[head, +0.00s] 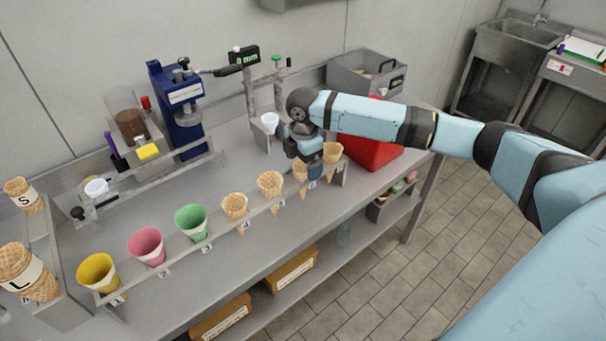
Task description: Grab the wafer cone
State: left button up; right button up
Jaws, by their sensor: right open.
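Several wafer cones stand in a numbered metal rack (215,240) along the table's front edge. One wafer cone (235,207) is right of the green cone, and another wafer cone (270,186) is beside it. A third wafer cone (300,170) is partly hidden by my right gripper (313,166). A further wafer cone (333,152) stands just right of that gripper. My right gripper is open and points down among these last cones. I cannot tell whether it touches either. My left gripper is out of view.
Yellow (97,272), pink (147,246) and green (191,222) cones fill the rack's left part. A blue machine (178,110) and metal bin (365,75) stand at the back. The middle tabletop is mostly clear.

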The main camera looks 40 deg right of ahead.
jog(key=shift+f, duration=0.9)
jog(key=c, duration=0.8)
jog(key=shift+o, duration=0.2)
jog(key=shift+r, duration=0.15)
